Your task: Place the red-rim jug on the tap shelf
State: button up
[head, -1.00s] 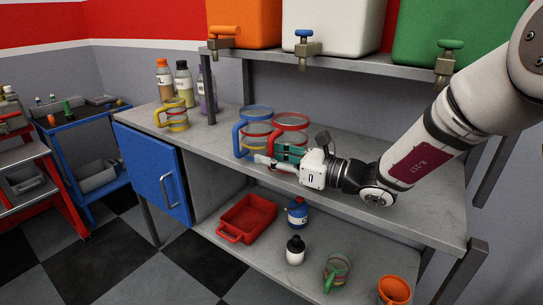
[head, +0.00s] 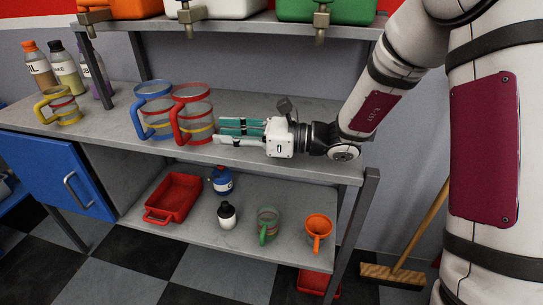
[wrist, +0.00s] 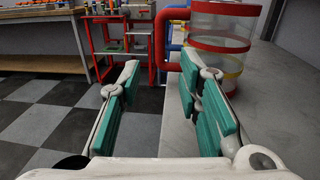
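The red-rim jug (head: 196,112) is clear, with red and yellow bands and a red handle. It stands upright on the grey bench top, close beside the blue-rim jug (head: 153,112). My gripper (head: 218,131) is just right of the red-rim jug in the head view, level and pointing left. In the wrist view my gripper (wrist: 163,78) is open and empty, its green-padded fingers apart. The red-rim jug (wrist: 222,42) is ahead at upper right there, its handle ahead of the gap. Whether a finger touches it, I cannot tell. The tap shelf (head: 240,22) above bears several tanks with taps.
A yellow-rim jug (head: 61,105) and several bottles (head: 66,70) stand at the bench's left. Bench top (head: 270,105) behind my gripper is clear.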

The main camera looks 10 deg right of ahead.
jog(key=s+d+r+n+g+h, duration=0.1)
jog(key=s+r+n+g+h, duration=0.2)
jog(key=s+n, duration=0.5)
jog(key=s+d+r+n+g+h, duration=0.1)
jog(key=s+d+n+g+h, duration=0.2)
jog(key=s, duration=1)
jog(key=s+d+f+n+t+h, duration=0.2)
jog(key=s+d+n+h, duration=0.7)
jog(key=s+d, duration=0.5)
jog(key=d+h, duration=0.2)
jog(key=d, duration=0.2)
jog(key=shift+s+d+n+h, duration=0.15)
jog(key=shift+s+n+h, duration=0.05)
jog(key=shift+n+h, duration=0.1)
jog(key=shift+f, duration=0.1)
notch_tip(320, 180, up, 21)
jog(key=t+p, duration=0.3)
jog(key=p, duration=1.6)
jog(key=shift+t, duration=0.4)
